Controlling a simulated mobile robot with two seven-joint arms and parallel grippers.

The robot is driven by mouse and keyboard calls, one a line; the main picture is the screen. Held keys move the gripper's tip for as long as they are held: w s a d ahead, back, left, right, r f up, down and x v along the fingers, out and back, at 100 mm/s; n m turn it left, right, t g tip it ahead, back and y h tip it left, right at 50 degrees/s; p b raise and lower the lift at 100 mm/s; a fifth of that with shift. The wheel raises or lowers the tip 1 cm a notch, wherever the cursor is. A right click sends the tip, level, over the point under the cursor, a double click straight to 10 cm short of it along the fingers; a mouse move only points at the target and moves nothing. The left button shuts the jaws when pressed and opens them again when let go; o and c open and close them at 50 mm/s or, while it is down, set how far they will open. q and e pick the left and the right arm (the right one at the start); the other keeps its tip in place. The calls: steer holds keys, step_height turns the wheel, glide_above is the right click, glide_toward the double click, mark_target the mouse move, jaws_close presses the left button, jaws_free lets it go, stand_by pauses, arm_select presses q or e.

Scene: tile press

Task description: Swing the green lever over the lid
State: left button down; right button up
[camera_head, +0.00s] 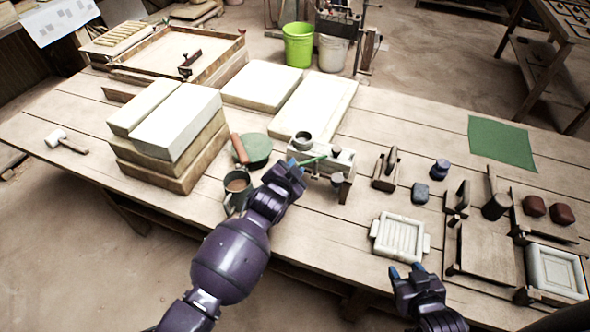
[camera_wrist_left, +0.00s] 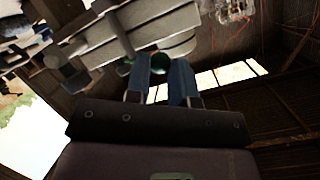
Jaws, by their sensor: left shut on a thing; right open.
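The green lever (camera_head: 313,160) is a short green bar at the front of a small grey-white press (camera_head: 338,162) in the middle of the table. My left gripper (camera_head: 296,166) is shut on the lever's left end. In the left wrist view, a small green end (camera_wrist_left: 158,64) shows between the blue fingers of this gripper (camera_wrist_left: 166,72). A dark round pot (camera_head: 303,138) sits at the press's top left. I cannot tell the lid clearly from the press body. My right gripper (camera_head: 406,270) is open and empty near the table's front edge.
A dark mug (camera_head: 237,186) stands just left of my left gripper, close to the arm. A green round pad (camera_head: 256,149) lies behind it. A white ribbed tray (camera_head: 399,237) lies near my right gripper. Stacked slabs (camera_head: 178,120) stand at left.

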arm_select(q)
steer(key=shift+s, duration=0.1)
stand_by(0.6)
steer(key=c, duration=1)
jaws_free()
steer(key=v, duration=1)
steer(key=shift+s+r+p, duration=0.1)
steer(key=shift+s+p, duration=0.25)
steer(key=shift+s, duration=0.05)
